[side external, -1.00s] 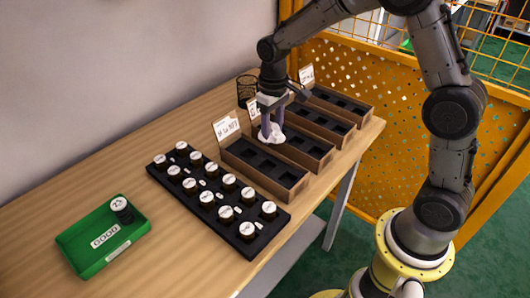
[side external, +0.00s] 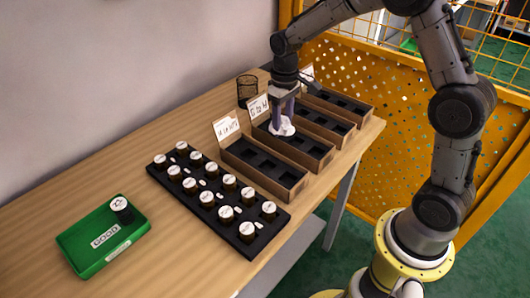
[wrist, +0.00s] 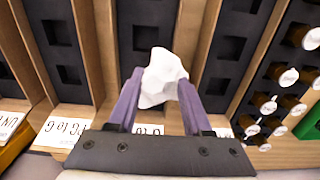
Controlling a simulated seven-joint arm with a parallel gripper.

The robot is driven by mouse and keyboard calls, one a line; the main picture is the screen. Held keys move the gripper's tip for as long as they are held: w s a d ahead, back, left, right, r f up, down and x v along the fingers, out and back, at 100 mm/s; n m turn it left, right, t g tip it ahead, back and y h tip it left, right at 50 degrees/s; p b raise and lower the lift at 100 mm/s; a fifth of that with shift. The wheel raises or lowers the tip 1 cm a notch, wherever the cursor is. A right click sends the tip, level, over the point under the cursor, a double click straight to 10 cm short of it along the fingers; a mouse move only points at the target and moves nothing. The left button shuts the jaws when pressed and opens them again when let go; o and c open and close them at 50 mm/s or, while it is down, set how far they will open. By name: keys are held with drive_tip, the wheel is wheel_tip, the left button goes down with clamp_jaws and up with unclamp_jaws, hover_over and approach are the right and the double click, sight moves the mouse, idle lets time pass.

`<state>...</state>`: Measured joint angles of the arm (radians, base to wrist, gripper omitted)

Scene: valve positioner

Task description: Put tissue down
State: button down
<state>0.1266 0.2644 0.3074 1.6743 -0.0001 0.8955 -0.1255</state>
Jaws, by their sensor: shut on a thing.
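The tissue is a crumpled white piece (side external: 282,126), and it also shows in the wrist view (wrist: 163,78). My gripper (side external: 283,118) is shut on it, with the purple fingers (wrist: 158,92) on either side of it. In the side external view the tissue hangs at the fingertips over the second wooden box from the front (side external: 325,160). In the wrist view it covers part of a box with dark square slots. I cannot tell whether it touches the box.
Several wooden boxes with dark slotted inserts and label cards (side external: 226,128) stand in a row. A black tray (side external: 245,245) of white-topped knobs lies in front. A green GOOD tray (side external: 85,264) holds one knob. A black mesh cup (side external: 247,88) stands behind. Bare table lies at left.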

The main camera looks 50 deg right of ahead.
drive_tip(key=a, duration=0.5)
drive_tip(key=shift+a, duration=0.15)
drive_tip(key=shift+s, duration=0.1)
